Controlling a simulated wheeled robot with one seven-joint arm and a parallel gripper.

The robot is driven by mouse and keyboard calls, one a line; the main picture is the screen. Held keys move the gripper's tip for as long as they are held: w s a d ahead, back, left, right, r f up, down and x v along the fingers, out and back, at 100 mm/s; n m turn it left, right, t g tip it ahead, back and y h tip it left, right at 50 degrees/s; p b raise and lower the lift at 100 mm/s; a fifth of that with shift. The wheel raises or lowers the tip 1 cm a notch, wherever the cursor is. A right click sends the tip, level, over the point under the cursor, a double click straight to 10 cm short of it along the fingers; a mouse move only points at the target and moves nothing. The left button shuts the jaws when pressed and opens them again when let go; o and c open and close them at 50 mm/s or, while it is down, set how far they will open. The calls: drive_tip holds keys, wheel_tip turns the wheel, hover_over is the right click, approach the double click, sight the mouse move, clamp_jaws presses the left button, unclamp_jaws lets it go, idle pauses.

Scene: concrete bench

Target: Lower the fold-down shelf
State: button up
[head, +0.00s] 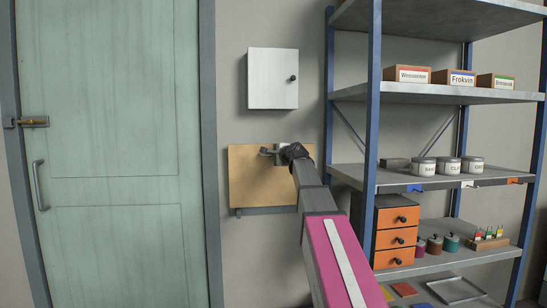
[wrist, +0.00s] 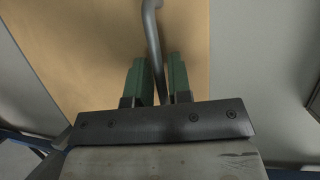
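The fold-down shelf (head: 246,190) is a plain wooden panel lying upright, flat against the wall below a white cabinet. A grey bar handle (head: 267,152) is near its top edge, and the handle also shows in the wrist view (wrist: 152,28). My gripper (head: 279,152) is at the handle, and my arm covers the panel's right part in the head view. In the wrist view, my gripper's two green fingers (wrist: 158,70) stand apart on either side of the handle bar. Narrow gaps seem to show beside the bar, so the fingers look open around it.
A white wall cabinet (head: 273,79) with a dark knob hangs just above the panel. A green door (head: 110,130) is at left. A blue-framed shelving rack (head: 374,120) with boxes, jars and orange drawers (head: 396,237) stands close to my arm at right.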

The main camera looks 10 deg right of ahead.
drive_tip(key=shift+w, duration=0.2)
clamp_jaws()
drive_tip(key=shift+s+f, duration=0.1)
drive_tip(key=shift+s, duration=0.05)
